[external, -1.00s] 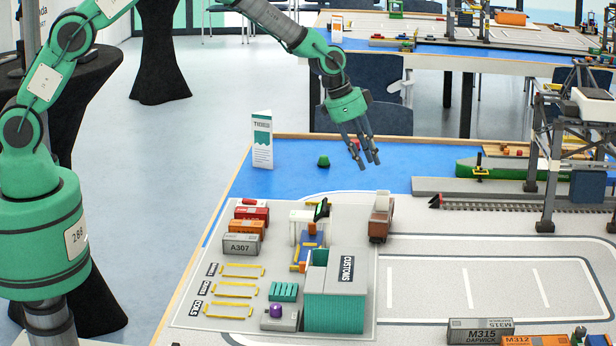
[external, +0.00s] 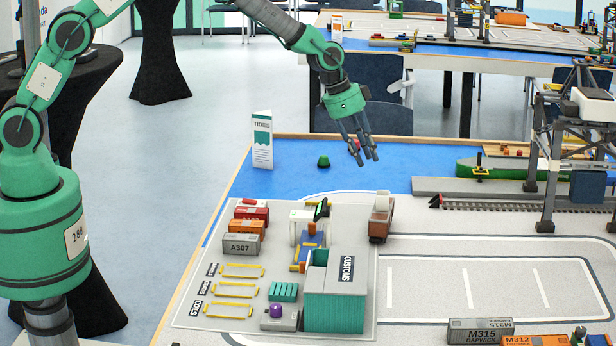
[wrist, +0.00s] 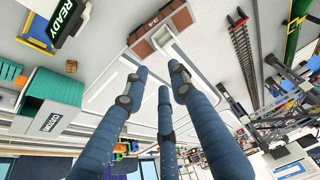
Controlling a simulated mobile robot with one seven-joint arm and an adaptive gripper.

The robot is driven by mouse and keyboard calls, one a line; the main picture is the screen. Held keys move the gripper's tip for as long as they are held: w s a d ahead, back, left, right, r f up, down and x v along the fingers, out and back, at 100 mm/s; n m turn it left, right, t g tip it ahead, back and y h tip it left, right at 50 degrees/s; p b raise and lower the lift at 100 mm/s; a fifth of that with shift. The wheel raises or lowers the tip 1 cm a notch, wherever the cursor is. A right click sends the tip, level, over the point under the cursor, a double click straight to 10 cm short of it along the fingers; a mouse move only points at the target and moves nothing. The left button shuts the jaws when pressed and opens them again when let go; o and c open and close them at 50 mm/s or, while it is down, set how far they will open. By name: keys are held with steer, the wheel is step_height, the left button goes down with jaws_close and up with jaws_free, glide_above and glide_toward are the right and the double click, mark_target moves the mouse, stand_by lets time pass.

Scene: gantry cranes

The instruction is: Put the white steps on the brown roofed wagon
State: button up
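The brown wagon (external: 379,228) stands at the back right corner of the grey customs board. A white piece, which looks like the white steps (external: 383,202), shows at its upper part. In the wrist view the wagon (wrist: 142,47) lies at the top, with the white piece (wrist: 166,42) at the middle of its side. I cannot tell whether that piece rests on the wagon or stands against it. My three-fingered gripper (external: 366,157) is open and empty, in the air above and behind the wagon. Its fingers (wrist: 160,78) point towards the wagon in the wrist view.
The teal customs building (external: 335,290) and a white frame with a dark sign (external: 321,210) stand near the wagon. Containers (external: 240,244) are at the left. A gantry crane (external: 545,150) and rail track stand at the right. The marked road area (external: 500,285) has free room.

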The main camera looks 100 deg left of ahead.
steer(key=s+d+r, duration=0.5)
steer(key=r, duration=0.3)
steer(key=s+d+r, duration=0.4)
steer(key=d+r, duration=0.1)
steer(key=r, duration=0.4)
steer(key=s+d+r, duration=0.6)
steer(key=s+r, duration=0.1)
steer(key=s, duration=0.3)
steer(key=s+d+r, duration=0.5)
steer(key=s+r, duration=0.1)
steer(key=s, duration=0.5)
steer(key=s+d, duration=0.3)
steer(key=s, duration=1)
steer(key=s+d+t, duration=0.1)
steer(key=s+d, duration=0.2)
steer(key=s, duration=1.1)
steer(key=shift+d+f, duration=0.25)
steer(key=shift+d, duration=0.1)
